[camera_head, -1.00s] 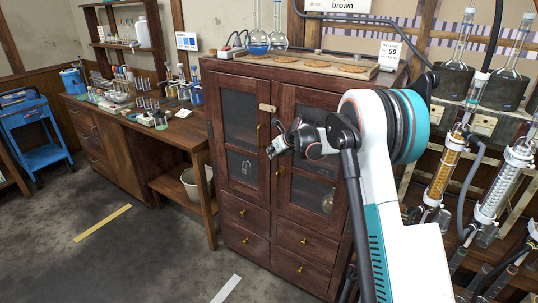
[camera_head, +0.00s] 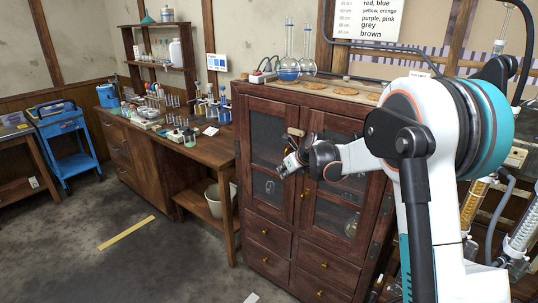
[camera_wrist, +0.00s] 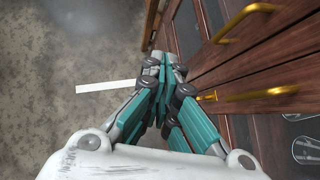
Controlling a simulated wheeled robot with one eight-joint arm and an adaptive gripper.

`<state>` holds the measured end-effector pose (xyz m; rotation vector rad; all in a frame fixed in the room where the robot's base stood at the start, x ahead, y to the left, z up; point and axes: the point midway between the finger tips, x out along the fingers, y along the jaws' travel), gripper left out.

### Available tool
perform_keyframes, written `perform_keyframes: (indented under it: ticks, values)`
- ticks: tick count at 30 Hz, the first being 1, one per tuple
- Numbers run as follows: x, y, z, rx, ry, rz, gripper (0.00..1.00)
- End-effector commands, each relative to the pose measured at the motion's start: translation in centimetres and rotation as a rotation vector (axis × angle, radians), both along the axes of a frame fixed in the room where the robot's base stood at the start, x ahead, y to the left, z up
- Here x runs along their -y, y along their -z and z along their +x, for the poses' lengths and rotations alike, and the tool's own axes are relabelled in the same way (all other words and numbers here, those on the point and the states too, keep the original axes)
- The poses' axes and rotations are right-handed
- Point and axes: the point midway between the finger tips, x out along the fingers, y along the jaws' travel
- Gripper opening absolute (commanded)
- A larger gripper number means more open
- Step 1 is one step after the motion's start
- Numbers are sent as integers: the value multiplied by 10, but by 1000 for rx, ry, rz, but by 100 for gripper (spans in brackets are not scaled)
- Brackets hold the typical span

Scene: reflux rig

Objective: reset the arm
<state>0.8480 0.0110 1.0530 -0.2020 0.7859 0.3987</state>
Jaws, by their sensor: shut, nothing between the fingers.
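My gripper (camera_head: 287,166) is in front of the glass doors of the dark red wooden cabinet (camera_head: 285,224), at about the height of the door handles. In the wrist view my gripper (camera_wrist: 160,68) has its teal and grey fingers together, with nothing between them. The cabinet's front with brass handles (camera_wrist: 245,18) runs close along the right side of that view. I cannot tell from the frames whether the fingers touch the cabinet. My arm is bent and reaches in from the right of the head view.
A wooden workbench (camera_head: 200,152) with glassware stands left of the cabinet. A blue trolley (camera_head: 68,140) is at the far left. Flasks (camera_head: 289,68) stand on the cabinet top. Glass columns (camera_head: 472,207) are at the right.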

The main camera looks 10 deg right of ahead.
Motion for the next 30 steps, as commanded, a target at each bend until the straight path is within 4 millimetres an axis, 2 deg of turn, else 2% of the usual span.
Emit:
perform_keyframes:
  ticks: [5, 9, 15, 24, 30]
  values:
    - [-3, -35, -40, 48, -163, -170, 0]
    - [-5, -65, -83, 98, -345, -356, 0]
    - [-7, -98, -149, 162, -612, -615, 0]
    - [-6, -122, -254, 241, -1027, -990, 0]
    - [-4, -122, -324, 283, -1315, -1228, 0]
